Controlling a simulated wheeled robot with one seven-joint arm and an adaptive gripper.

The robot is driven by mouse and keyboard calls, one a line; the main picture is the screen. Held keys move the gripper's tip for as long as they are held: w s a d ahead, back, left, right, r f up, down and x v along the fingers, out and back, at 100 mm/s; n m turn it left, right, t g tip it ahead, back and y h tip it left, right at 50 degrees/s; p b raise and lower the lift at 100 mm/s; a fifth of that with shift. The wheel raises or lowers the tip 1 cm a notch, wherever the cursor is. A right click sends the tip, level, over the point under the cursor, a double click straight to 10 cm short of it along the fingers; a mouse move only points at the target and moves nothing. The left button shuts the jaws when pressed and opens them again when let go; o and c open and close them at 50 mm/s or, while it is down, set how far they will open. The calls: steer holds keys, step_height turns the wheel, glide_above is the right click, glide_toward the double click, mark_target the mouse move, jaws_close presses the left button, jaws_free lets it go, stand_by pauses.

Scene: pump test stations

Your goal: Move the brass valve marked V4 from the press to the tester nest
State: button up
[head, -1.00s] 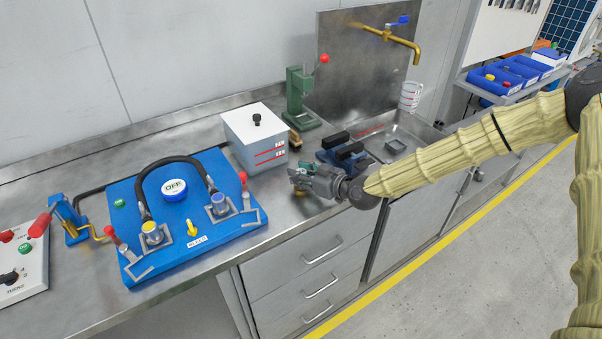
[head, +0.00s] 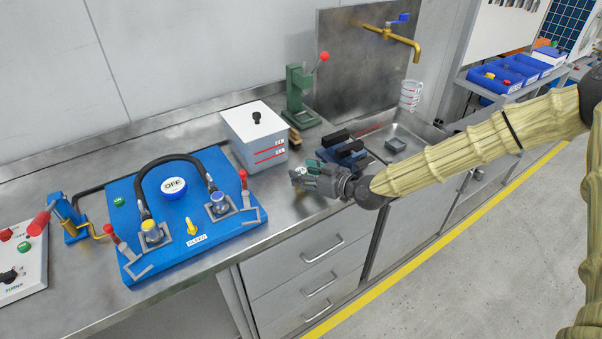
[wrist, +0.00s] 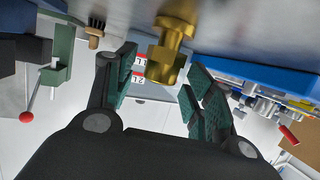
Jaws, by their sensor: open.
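My gripper (head: 303,178) is open over the bench, in front of the white tank. In the wrist view its two dark green finger pads (wrist: 163,75) stand apart. A brass valve (wrist: 172,42) shows between and just beyond the fingertips; I cannot tell whether a pad touches it. No V4 mark is readable. In the head view the valve is not clearly visible at the gripper. The green press (head: 298,95) with a red knob stands at the back, its base clear of the valve. The blue test board (head: 190,235) lies to the left; which part is the nest is unclear.
The white tank (head: 255,130) stands close behind my gripper. A small brush (head: 294,138) lies by the press. A dark blue block with black tops (head: 342,150) is just right of the gripper, before the sink (head: 420,140). Bare bench lies between gripper and board.

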steer(key=b+v, duration=0.1)
steer(key=v, duration=0.9)
steer(key=shift+s+d+r+b, duration=0.1)
steer(key=shift+s+b, duration=0.05)
steer(key=shift+b, duration=0.25)
